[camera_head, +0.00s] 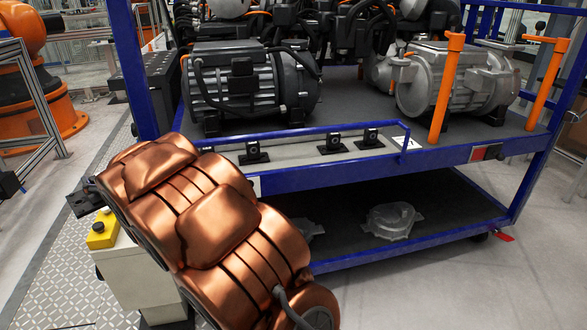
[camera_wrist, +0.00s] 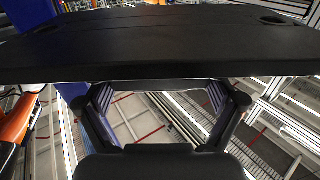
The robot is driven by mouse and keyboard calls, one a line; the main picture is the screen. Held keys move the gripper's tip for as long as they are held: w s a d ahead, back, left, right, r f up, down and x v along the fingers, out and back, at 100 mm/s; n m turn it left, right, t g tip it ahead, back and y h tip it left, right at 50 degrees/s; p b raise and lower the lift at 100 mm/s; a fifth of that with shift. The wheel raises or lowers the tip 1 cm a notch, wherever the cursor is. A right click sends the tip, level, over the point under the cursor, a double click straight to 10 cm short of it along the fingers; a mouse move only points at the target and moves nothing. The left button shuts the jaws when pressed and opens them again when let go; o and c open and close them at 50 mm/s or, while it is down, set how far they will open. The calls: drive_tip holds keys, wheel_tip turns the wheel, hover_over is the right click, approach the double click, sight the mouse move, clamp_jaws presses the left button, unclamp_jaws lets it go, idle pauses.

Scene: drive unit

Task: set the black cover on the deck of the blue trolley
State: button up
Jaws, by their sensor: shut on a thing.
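The black cover (camera_wrist: 160,45) fills the upper part of the wrist view as a wide, flat dark panel with a round recess near each far corner. My gripper (camera_wrist: 164,86) is shut on its near edge and holds it. The blue trolley (camera_head: 330,170) stands across the head view, with a dark grey upper deck (camera_head: 350,115). In the head view my copper-coloured arm covers the trolley's lower left side. I cannot make out my gripper or the held cover for certain there.
A dark finned motor (camera_head: 250,85) and a grey motor (camera_head: 460,80) stand on the deck. Orange posts (camera_head: 447,88) and a raised blue rail (camera_head: 300,130) line its front. The lower shelf (camera_head: 340,225) holds a grey casting (camera_head: 392,221). Clear floor lies front right.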

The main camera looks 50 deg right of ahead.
wheel_tip(320, 180, down, 8)
drive_tip(key=b, duration=0.7)
wheel_tip(320, 180, up, 11)
drive_tip(key=p, duration=1.1)
drive_tip(key=shift+f, duration=0.1)
drive_tip(key=s+d+m+g+h, duration=0.2)
drive_tip(key=s+d+m+h, duration=0.25)
drive_tip(key=d, duration=0.75)
drive_tip(key=s+d+m+g+h, duration=0.25)
drive_tip(key=s+d+h, duration=0.35)
drive_tip(key=d, duration=0.7)
drive_tip(key=s+d+m+g+h, duration=0.3)
drive_tip(key=s+d, duration=0.5)
drive_tip(key=s, duration=0.4)
drive_tip(key=s+d+f+m+g+h, duration=0.1)
drive_tip(key=s+d+m+g+h, duration=0.3)
drive_tip(key=s, duration=0.9)
drive_tip(key=d+m+g, duration=0.1)
drive_tip(key=d+g, duration=0.2)
drive_tip(key=d, duration=0.1)
drive_tip(key=shift+d+f+m, duration=0.15)
drive_tip(key=shift+d+m, duration=0.2)
drive_tip(key=shift+m, duration=0.05)
drive_tip(key=shift+w, duration=0.1)
